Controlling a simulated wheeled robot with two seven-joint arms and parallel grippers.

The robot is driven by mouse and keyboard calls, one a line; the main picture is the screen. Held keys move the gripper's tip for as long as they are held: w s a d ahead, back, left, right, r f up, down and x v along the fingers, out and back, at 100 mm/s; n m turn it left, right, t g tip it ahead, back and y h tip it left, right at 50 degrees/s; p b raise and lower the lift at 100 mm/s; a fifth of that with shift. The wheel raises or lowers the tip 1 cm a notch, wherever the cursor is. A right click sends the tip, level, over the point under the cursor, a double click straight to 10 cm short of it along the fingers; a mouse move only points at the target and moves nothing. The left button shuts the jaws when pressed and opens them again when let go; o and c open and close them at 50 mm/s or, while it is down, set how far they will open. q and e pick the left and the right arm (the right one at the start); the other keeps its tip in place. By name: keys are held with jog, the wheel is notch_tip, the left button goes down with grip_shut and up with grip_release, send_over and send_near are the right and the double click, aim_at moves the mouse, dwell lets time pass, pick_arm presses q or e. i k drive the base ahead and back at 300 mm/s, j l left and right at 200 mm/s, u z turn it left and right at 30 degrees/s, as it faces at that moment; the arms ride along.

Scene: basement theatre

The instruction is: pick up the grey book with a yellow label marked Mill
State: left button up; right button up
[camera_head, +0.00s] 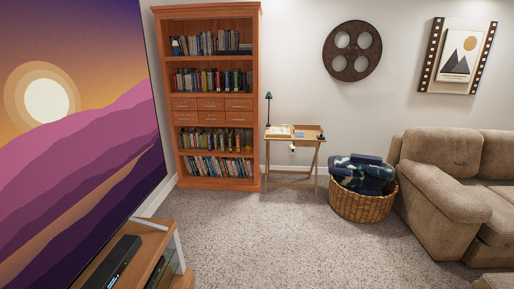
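A tall orange-brown wooden bookcase (216,95) stands against the far wall, left of centre. Its shelves hold rows of upright books: a top row (207,44), a second row (212,80), a third row (212,141) below the drawers, and a bottom row (217,167). The spines are too small to read, so I cannot tell which book is the grey one with the yellow Mill label. Neither of my grippers shows in the head view.
A small wooden side table (291,141) with a dark lamp (268,108) stands right of the bookcase. A beige sofa (450,200) is at right. A TV stand (135,262) is at lower left. Carpet (270,235) between is clear.

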aim_at(223, 142)
jog(key=i+z, duration=0.1)
jog(key=i, duration=0.4)
jog(key=i+j+z, duration=0.15)
jog(key=i, duration=0.35)
jog(key=i+j+z, duration=0.1)
jog(key=i, duration=0.4)
jog(key=i+j+z, duration=0.1)
jog(key=i, duration=0.4)
jog(key=i+j+z, duration=0.1)
jog(key=i+j, duration=0.15)
jog(key=i, duration=0.2)
jog(key=i+l+u, duration=0.2)
jog(key=l, duration=0.6)
jog(key=l+u, duration=0.15)
jog(key=l, duration=0.65)
jog(key=i+j+u, duration=0.25)
jog(key=i+j, duration=0.55)
jog(key=j, duration=0.15)
jog(key=i+j+u, duration=0.25)
jog(key=i+j, duration=0.6)
jog(key=i, duration=0.05)
